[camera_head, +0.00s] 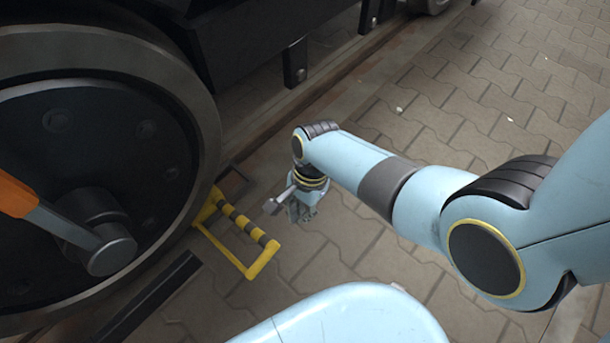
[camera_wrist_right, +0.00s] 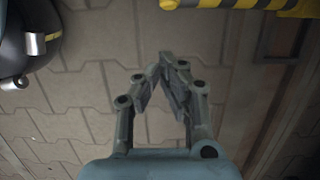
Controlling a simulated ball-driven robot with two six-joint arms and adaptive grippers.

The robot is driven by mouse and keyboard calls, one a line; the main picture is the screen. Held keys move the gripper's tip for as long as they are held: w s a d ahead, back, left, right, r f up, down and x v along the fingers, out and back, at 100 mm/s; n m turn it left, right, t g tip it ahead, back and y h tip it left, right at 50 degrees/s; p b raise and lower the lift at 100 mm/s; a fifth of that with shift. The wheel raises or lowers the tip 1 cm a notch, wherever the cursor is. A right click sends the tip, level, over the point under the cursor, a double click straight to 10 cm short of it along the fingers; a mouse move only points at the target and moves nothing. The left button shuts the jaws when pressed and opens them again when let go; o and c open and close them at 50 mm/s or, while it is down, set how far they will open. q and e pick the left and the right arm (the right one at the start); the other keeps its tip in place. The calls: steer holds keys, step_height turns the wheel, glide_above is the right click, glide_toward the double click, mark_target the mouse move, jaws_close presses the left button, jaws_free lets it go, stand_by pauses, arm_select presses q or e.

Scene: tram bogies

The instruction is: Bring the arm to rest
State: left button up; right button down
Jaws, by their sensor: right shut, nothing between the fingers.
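My right arm (camera_head: 435,200) is light blue and comes in from the right in the head view. Its right gripper (camera_head: 302,211) hangs down above the paving, just right of a yellow frame with black stripes. In the right wrist view the right gripper (camera_wrist_right: 168,62) has its fingertips together, with nothing between them. Only bare paving shows below the fingers. My left gripper is not in either view.
A large dark wheel (camera_head: 95,170) with a steel rim stands on the left. The yellow-and-black frame (camera_head: 245,223) lies beside it on the ground, and shows at the wrist view's top edge (camera_wrist_right: 245,4). Open paving (camera_head: 480,90) spreads to the upper right.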

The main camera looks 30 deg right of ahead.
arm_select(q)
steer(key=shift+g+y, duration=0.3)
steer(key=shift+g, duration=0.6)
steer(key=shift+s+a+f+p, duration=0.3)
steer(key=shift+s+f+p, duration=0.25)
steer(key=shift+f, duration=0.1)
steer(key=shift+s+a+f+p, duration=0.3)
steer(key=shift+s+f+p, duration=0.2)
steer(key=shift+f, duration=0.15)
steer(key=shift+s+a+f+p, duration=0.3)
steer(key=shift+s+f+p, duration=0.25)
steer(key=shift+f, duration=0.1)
arm_select(e)
steer(key=v, duration=0.6)
steer(key=shift+r, duration=0.15)
